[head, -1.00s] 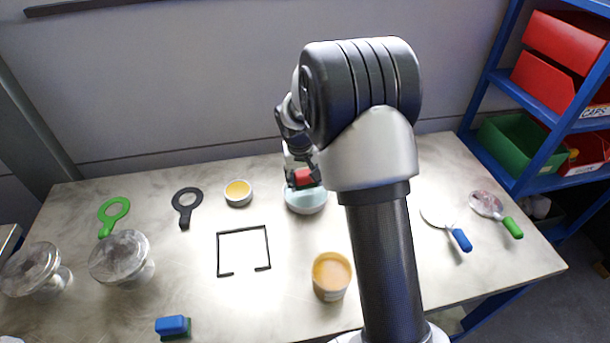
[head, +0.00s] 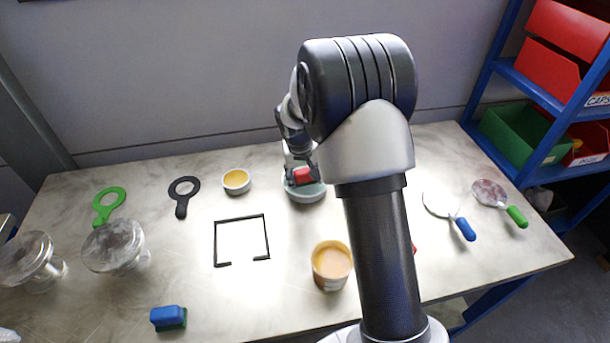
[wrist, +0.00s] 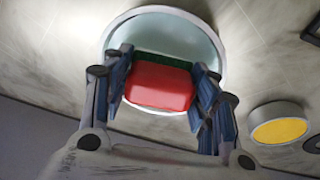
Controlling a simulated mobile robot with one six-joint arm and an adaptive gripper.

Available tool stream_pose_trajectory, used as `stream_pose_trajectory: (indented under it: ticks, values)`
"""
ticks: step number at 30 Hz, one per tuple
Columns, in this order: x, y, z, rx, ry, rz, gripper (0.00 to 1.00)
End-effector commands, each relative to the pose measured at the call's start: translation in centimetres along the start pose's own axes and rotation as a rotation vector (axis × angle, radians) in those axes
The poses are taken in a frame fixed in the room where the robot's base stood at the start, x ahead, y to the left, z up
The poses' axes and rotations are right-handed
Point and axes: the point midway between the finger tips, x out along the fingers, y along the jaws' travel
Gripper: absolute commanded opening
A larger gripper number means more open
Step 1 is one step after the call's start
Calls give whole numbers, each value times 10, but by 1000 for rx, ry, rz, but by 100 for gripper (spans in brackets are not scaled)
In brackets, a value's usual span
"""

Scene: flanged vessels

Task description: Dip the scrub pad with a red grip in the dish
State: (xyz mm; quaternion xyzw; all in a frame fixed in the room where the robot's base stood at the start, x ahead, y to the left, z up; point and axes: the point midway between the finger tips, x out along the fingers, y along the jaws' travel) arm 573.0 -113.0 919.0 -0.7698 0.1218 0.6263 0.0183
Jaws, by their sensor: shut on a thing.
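The scrub pad's red grip (wrist: 158,87) is between the two fingers of my gripper (wrist: 163,85) in the wrist view, with a strip of its green pad (wrist: 165,63) showing beyond it. The gripper is shut on the grip. The dish (wrist: 127,32) is round with a pale blue-green inside, and the pad is over or in it; I cannot tell whether the pad touches the bottom. In the head view, the red grip (head: 302,174) shows at my gripper (head: 300,170) above the dish (head: 306,193). My arm hides part of this area.
A small bowl with yellow contents (head: 236,181) stands left of the dish. A tub (head: 331,264) stands in front. A black open frame (head: 241,241) lies on the table (head: 200,250). A blue-gripped pad (head: 168,318) and flanged vessels (head: 112,247) are at left. Tools lie at right.

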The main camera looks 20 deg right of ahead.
Motion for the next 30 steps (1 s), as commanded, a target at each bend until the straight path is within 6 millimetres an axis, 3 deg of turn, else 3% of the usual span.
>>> stream_pose_trajectory:
  ticks: [17, 30]
  values:
    - [-1, 0, 0, 0, 0, 0, 35]
    - [-31, 4, -7, 0, 1, 0, 35]
